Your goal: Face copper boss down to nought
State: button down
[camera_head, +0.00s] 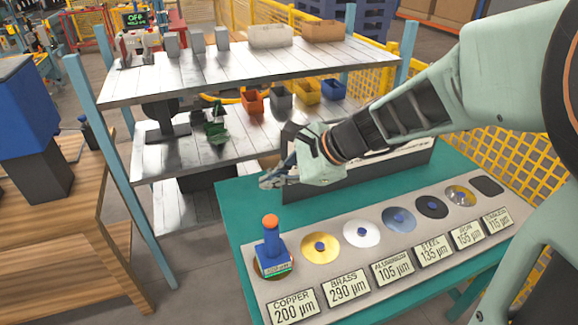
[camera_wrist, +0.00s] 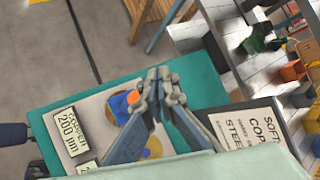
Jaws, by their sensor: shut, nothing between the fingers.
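The copper boss (camera_head: 257,268) is a brown disc at the left end of the grey plate, mostly hidden under a blue gauge (camera_head: 270,245). The gauge stands upright with an orange top and a small display whose reading is too small to tell. It also shows in the wrist view (camera_wrist: 133,98), partly behind my fingers. The label (camera_head: 294,306) in front reads "COPPER 200 µm". My gripper (camera_head: 268,182) is shut and empty, above and behind the gauge, apart from it in the head view. In the wrist view, its fingertips (camera_wrist: 160,76) meet.
Brass (camera_head: 305,250), white (camera_head: 348,236) and other discs run rightward along the plate (camera_head: 335,275), with labels before them. A dark-framed sign board stands behind, beneath my arm. Shelves (camera_head: 240,70) rise behind; a wooden bench (camera_head: 60,225) is left.

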aim_at(266, 219)
jog(key=shift+a+f, duration=0.1)
notch_tip(266, 219, down, 9)
jog(key=b, duration=0.7)
jog(key=shift+r, duration=0.2)
jog(key=shift+f+b, duration=0.1)
jog(key=shift+b, duration=0.2)
dwell(1.0)
jog(key=shift+f+b, duration=0.3)
jog(key=shift+b, duration=0.05)
jog(key=shift+f+b, duration=0.65)
jog(key=shift+f, duration=0.1)
dwell(0.7)
jog(key=shift+r, duration=0.15)
jog(key=shift+r+p, duration=0.95)
jog(key=shift+r, duration=0.05)
